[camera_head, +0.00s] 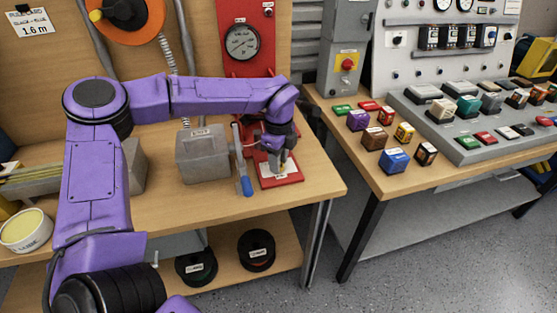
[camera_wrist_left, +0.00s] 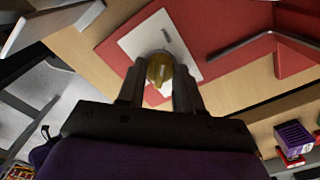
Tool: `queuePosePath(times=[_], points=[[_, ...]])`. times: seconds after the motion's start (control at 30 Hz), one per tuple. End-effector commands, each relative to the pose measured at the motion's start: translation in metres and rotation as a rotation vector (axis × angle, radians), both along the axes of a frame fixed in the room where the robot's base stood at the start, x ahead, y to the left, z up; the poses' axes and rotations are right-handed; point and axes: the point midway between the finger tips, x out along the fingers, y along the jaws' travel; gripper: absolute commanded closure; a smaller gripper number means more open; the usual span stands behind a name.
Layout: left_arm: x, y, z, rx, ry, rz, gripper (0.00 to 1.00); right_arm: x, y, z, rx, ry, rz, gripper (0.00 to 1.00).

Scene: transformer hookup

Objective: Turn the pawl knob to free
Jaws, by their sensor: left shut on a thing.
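The pawl knob (camera_wrist_left: 160,68) is brass-yellow and sits on a white plate (camera_wrist_left: 140,40) on a red base (camera_wrist_left: 105,47) in the left wrist view. My left gripper (camera_wrist_left: 159,85) is shut on the knob, with one finger on each side of it. In the head view my left gripper (camera_head: 281,165) reaches down over the red base (camera_head: 290,181) near the bench's right end, and the knob is mostly hidden there. My right gripper is not in view.
A blue-handled crank (camera_head: 246,185) and a grey box (camera_head: 203,155) stand left of the red base. A gauge (camera_head: 242,42) is on the red panel behind. A second bench (camera_head: 410,184) with several coloured blocks stands to the right, across a gap.

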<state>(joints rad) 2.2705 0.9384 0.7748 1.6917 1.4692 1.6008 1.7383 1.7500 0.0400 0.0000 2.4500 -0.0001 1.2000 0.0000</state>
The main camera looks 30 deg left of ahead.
Motion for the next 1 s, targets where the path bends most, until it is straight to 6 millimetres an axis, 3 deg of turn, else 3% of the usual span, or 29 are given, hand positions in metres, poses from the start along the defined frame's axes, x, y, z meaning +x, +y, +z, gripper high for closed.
queuePosePath(times=[0.2,0.23,0.3,0.67,1.0], points=[[0.001,0.001,0.002,0.001,-0.005,0.001,0.96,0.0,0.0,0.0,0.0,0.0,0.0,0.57],[0.001,0.001,0.002,0.001,-0.005,0.001,0.62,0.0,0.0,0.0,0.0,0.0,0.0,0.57],[0.001,0.001,0.001,0.0,-0.004,0.0,0.39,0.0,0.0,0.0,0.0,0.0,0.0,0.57],[0.001,0.0,0.007,0.001,-0.003,-0.001,0.39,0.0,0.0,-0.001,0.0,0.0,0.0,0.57],[0.001,0.0,0.082,0.001,-0.006,0.001,0.39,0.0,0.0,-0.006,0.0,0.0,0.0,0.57]])
